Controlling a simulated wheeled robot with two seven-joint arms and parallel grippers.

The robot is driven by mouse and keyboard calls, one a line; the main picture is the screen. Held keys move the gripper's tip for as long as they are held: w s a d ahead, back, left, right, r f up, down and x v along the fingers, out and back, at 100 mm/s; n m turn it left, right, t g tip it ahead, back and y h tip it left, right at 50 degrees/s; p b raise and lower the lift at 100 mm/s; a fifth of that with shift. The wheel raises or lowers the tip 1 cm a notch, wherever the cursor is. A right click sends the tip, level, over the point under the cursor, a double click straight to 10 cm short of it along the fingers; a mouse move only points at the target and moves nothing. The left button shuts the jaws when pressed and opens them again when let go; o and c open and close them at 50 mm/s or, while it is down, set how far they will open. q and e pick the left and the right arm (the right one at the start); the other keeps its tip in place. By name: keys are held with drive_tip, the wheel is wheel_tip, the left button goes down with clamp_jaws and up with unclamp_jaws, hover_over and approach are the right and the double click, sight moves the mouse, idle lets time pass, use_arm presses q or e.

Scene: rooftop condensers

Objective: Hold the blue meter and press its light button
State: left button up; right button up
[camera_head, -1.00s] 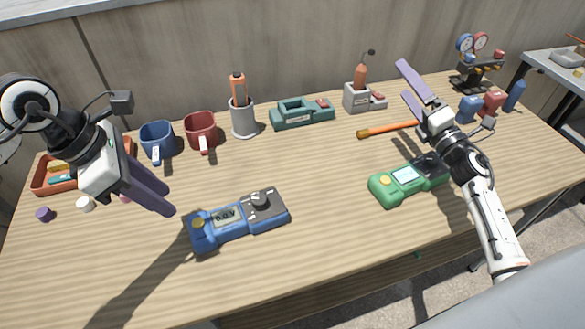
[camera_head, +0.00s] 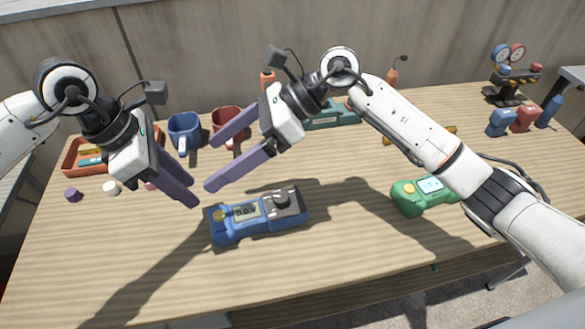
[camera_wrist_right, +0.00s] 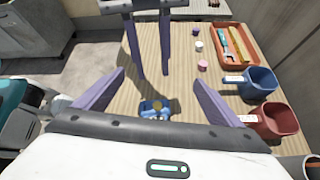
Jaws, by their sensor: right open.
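The blue meter (camera_head: 262,229) lies face up on the wooden table, with a screen, a dark dial and a yellow round button (camera_head: 219,215) at its left end. No label shows which part is the light button. The meter (camera_wrist_right: 148,106) also shows small between my right fingers in the right wrist view. My left gripper (camera_head: 190,193) is above the table, left of and above the meter, empty; its fingers stand apart in the right wrist view (camera_wrist_right: 152,70). My right gripper (camera_head: 212,162) is open and empty, above and behind the meter's left end. Neither touches it.
A green meter (camera_head: 409,198) lies to the right, partly behind my right arm. A blue mug (camera_head: 184,128), a red mug (camera_head: 226,121) and an orange tray (camera_head: 72,160) stand at the back left. Small caps (camera_head: 111,188) lie near the tray. The front of the table is clear.

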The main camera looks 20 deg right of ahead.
drive_tip(key=s+d+f+n+h, duration=0.2)
drive_tip(key=d+f+h, duration=0.1)
drive_tip(key=f+h, duration=0.2)
drive_tip(key=h, duration=0.6)
hover_over(293, 200)
drive_tip(key=shift+a+f+n, duration=0.25)
drive_tip(key=shift+f+n, duration=0.15)
drive_tip(key=shift+f, duration=0.4)
drive_tip(key=shift+d+f, duration=0.2)
drive_tip(key=shift+d, duration=0.05)
wheel_tip(293, 200, down, 10)
drive_tip(key=shift+r, duration=0.1)
drive_tip(key=c, duration=1.3)
use_arm(q)
drive_tip(key=shift+c, duration=0.7)
use_arm(e)
drive_tip(key=shift+c, duration=1.1)
use_arm(q)
clamp_jaws()
